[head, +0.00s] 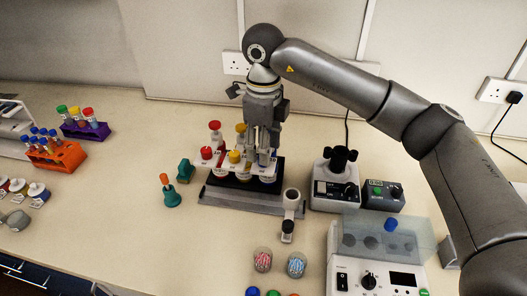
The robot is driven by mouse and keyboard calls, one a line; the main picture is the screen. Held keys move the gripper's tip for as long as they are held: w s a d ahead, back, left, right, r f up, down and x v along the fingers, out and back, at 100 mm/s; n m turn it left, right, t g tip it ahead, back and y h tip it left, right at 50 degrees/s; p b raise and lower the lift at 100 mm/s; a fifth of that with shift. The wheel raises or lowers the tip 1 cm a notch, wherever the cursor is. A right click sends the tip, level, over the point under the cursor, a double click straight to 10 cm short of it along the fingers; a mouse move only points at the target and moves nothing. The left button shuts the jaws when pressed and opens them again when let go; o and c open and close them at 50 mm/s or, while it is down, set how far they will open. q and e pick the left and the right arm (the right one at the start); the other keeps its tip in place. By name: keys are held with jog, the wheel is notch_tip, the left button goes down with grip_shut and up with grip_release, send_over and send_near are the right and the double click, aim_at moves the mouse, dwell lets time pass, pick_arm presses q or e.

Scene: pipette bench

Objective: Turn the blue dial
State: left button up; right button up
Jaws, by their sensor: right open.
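My right gripper (264,158) points down over the right end of a dark-based rack (225,193) in the head view. It is open, with its fingers low around or beside the rightmost white unit (268,179). That unit shows a bluish edge; its top is hidden by the gripper, so I cannot tell if it bears the blue dial or if the fingers touch it. Beside it in the row stand a yellow-topped unit (234,157) and a red-topped unit (206,153). A blue knob (391,224) shows on a clear lid at the right. My left gripper is not in view.
A white device (375,268) with the clear lid stands at front right. A black-knobbed device (336,185) and a grey box (383,195) are right of the rack. Tube racks, one orange (58,156), stand at left. Cups of pink (262,261) and blue (296,265) pieces sit in front.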

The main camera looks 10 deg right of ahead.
notch_tip(320, 180, up, 9)
jog(key=shift+r, duration=0.2)
dwell(0.3)
